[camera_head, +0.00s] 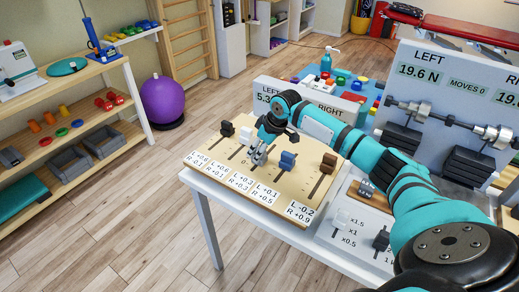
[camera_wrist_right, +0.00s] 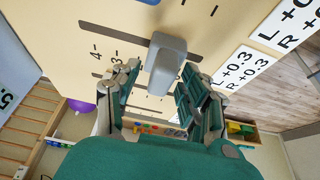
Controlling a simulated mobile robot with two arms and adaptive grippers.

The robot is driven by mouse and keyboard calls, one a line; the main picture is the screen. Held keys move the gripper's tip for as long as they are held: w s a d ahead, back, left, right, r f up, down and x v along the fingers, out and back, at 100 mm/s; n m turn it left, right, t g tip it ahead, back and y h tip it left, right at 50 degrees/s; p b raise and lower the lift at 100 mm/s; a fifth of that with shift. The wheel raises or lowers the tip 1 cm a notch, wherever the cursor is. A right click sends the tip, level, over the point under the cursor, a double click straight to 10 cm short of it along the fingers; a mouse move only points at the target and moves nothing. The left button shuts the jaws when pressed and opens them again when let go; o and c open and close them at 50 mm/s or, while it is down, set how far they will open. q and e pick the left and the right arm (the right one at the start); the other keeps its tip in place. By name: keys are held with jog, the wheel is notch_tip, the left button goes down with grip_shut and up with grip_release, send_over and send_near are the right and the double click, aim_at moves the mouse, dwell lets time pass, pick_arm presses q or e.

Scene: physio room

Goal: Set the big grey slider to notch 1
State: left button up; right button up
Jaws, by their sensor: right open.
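The big grey slider (camera_wrist_right: 168,58) shows in the right wrist view as a grey block knob standing on the beige slider board (camera_wrist_right: 120,20). My right gripper (camera_wrist_right: 160,74) is open, with one finger on each side of the knob; whether either finger touches it I cannot tell. In the head view my right gripper (camera_head: 259,153) points down over the middle of the slider board (camera_head: 217,153) and largely hides the grey knob. Marks numbered 3 and 4 show beside the knob in the wrist view; I cannot read which notch it stands at. My left gripper is not in view.
On the same board stand a black slider (camera_head: 227,128), a white slider (camera_head: 246,135), a blue slider (camera_head: 288,160) and a brown slider (camera_head: 329,162). Display panels (camera_head: 425,60) rise behind, with a weight bar (camera_head: 440,115) at right. Shelves (camera_head: 70,100) stand at left.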

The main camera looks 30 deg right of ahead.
jog(key=v, duration=1.2)
jog(key=shift+s+a, duration=0.1)
jog(key=shift+s, duration=0.1)
